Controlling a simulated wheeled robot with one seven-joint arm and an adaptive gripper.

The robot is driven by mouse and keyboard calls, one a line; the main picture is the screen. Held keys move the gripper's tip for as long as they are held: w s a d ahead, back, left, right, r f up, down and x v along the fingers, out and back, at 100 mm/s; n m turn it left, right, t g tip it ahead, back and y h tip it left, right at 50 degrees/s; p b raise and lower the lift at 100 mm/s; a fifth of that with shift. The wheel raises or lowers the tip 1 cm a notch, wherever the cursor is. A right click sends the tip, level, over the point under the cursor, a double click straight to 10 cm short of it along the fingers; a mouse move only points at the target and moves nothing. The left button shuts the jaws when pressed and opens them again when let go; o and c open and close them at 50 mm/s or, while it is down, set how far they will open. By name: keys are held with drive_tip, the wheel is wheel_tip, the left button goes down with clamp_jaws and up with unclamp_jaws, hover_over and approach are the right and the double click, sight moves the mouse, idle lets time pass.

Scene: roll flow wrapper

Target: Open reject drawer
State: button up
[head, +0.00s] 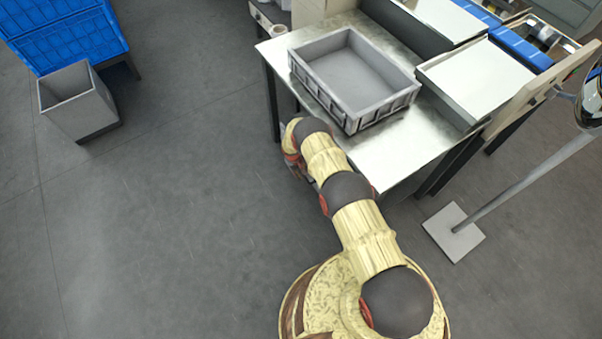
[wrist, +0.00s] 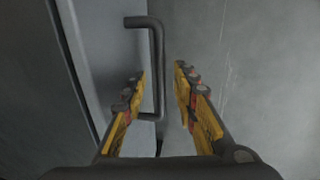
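A dark C-shaped handle (wrist: 158,60) stands out from a grey flat front (wrist: 100,45) in the wrist view, which I take to be the reject drawer. My gripper (wrist: 161,72) is open. In the picture the handle's long bar lies between its two yellow fingers, apart from the right one and close to the left one. I cannot tell whether the left finger touches it. A dark gap runs along the left side of the front. In the head view the drawer does not show, and my gripper is mostly hidden behind my wrist beside the table edge.
A metal table (head: 390,158) stands beside my arm, with an empty grey crate (head: 362,116) on it. A stand with a square white base (head: 453,235) is at the right. A grey bin (head: 80,115) stands at the left by blue crates (head: 65,38). The floor between is clear.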

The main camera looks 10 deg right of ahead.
drive_tip(key=shift+c, duration=0.2)
clamp_jaws()
idle(0.7)
